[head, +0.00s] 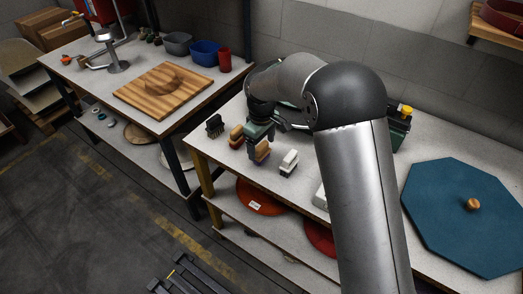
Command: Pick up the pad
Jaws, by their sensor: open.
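Several small block-shaped items, brushes or pads, stand in a row near the left end of the right-hand bench. From left they are a black bristled one (214,126), a tan wooden-topped one (236,136), a brownish-purple one (262,154) and a white-and-dark one (288,163). I cannot tell for certain which is the pad. My gripper (259,146) points down at the brownish-purple item, with its jaws open. The gripper partly hides that item's top; whether the fingers touch it is unclear.
My arm covers the bench middle. A blue octagonal board (450,222) with a wooden knob lies at right. A pale object (320,197) shows partly beside my arm. The shelf below holds red discs (260,196). The left bench holds a striped wooden board (142,103) and bins (205,53).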

